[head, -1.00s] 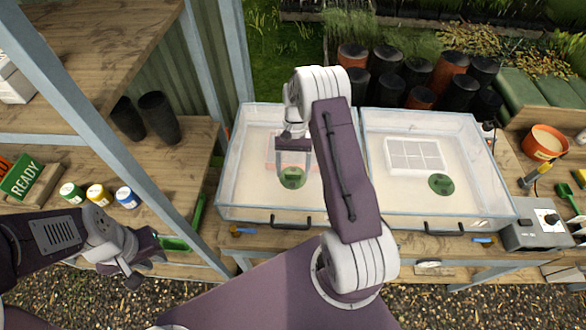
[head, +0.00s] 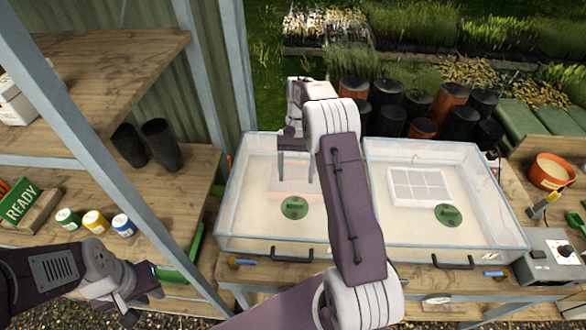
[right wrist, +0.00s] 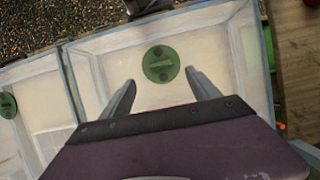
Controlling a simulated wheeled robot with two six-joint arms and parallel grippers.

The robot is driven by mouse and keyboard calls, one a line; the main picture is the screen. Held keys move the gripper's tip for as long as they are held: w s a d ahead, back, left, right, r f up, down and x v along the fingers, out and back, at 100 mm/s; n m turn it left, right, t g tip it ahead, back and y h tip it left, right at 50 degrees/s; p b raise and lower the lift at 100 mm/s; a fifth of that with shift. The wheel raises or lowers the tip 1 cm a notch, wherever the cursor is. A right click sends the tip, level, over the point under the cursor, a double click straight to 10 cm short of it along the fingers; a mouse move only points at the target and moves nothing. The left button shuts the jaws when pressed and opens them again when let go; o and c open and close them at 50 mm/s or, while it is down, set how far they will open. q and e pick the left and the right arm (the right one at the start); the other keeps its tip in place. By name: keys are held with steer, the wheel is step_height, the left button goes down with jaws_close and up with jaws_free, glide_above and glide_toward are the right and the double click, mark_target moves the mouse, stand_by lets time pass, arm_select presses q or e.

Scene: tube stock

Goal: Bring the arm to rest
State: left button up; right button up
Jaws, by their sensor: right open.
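My right gripper (head: 295,168) is over the left clear-lidded box (head: 228,225) on the bench. Its two fingers are apart with nothing between them. In the right wrist view the open fingers (right wrist: 160,82) stand on either side of a green round knob (right wrist: 161,64), with the jaws apart from it. That knob also shows in the head view (head: 294,208), in front of the fingers. My left gripper (head: 132,305) hangs low at the left, below the shelf; its jaws are too unclear to read.
The right lidded box (head: 515,240) has a green knob (head: 448,216) and a white tray (head: 420,186) inside. Black pots (head: 160,142) and small paint jars (head: 96,222) stand on the left shelf. A grey control box (head: 548,262) is at the right.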

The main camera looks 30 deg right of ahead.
steer(key=s+a+r+n+t+h+b, duration=0.1)
steer(key=s+a+r+b, duration=0.1)
steer(key=a, duration=0.2)
steer(key=s+a+r+n+b, duration=0.1)
steer(key=s+a+r+b, duration=0.1)
steer(key=s+a, duration=0.15)
steer(key=s+a+f+n+t+h+b, duration=0.1)
steer(key=s+f+n+t, duration=0.3)
steer(key=s+f, duration=0.6)
steer(key=shift+s+a+b, duration=0.3)
steer(key=shift+a, duration=0.3)
steer(key=shift+s, duration=0.1)
